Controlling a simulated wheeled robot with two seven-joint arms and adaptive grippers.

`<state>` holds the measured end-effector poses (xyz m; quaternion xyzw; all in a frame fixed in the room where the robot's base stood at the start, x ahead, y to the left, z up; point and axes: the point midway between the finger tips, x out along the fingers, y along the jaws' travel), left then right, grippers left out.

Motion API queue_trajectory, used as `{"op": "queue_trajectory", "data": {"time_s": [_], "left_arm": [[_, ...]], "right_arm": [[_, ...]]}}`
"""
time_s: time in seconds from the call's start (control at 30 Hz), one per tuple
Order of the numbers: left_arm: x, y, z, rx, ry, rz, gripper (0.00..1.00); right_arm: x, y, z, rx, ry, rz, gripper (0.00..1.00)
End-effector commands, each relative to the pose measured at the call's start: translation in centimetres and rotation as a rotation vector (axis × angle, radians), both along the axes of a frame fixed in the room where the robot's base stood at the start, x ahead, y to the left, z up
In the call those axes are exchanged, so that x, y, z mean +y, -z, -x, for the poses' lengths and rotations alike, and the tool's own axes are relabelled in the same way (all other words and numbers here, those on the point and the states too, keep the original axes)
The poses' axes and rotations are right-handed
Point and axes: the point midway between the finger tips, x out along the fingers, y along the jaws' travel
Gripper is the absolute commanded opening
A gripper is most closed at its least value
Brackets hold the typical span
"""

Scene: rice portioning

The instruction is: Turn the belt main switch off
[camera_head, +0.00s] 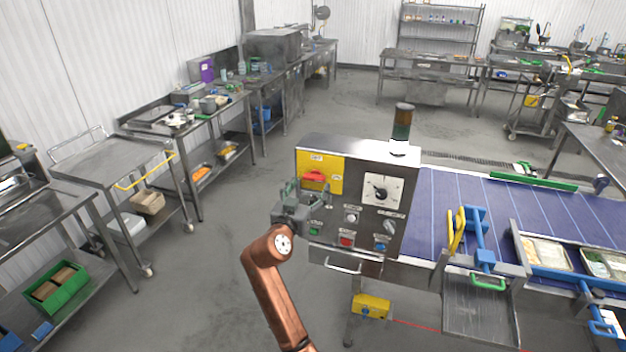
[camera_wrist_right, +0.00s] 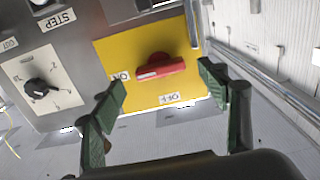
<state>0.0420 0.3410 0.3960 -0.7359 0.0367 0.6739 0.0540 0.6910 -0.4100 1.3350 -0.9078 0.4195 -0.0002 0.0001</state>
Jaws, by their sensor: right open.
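The belt main switch is a red handle (camera_head: 314,177) on a yellow plate (camera_head: 333,178) at the upper left of the steel control box. In the right wrist view the red handle (camera_wrist_right: 160,68) lies roughly level, its left end towards the ON label (camera_wrist_right: 120,76). The OFF label (camera_wrist_right: 170,98) is below the handle there. My right gripper (camera_head: 306,188) is open, in front of and just below the handle in the head view. In the wrist view its green-padded fingertips (camera_wrist_right: 163,81) are spread either side of the handle, with no visible contact. My left gripper is not in view.
The control box also carries a black rotary knob (camera_head: 381,190), several push buttons (camera_head: 347,240) and a signal light (camera_head: 402,125) on top. A blue belt (camera_head: 455,210) runs to the right. A steel cart (camera_head: 112,165) stands left; the floor between is clear.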

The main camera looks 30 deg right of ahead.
Motion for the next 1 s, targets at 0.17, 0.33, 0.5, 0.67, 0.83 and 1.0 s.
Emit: {"op": "queue_trajectory", "data": {"time_s": [0.17,0.33,0.5,0.67,0.83,1.0], "left_arm": [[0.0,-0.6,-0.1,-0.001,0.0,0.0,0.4],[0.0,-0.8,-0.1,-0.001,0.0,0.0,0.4],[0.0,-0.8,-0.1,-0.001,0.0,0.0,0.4],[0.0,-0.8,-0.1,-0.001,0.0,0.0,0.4],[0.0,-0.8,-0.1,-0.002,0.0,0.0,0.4],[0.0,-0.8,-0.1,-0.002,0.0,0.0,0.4]], "right_arm": [[-1.9,-0.1,-1.6,0.002,0.001,0.001,0.68],[-2.6,0.0,-2.2,0.0,-0.001,0.0,0.68],[-2.7,0.0,-2.3,0.001,-0.001,-0.001,0.68],[-2.6,0.0,-2.3,0.001,-0.002,-0.001,0.63],[-2.6,0.0,-2.3,0.001,-0.002,-0.001,0.52],[-2.6,0.0,-2.3,0.001,-0.002,-0.001,0.4]]}}
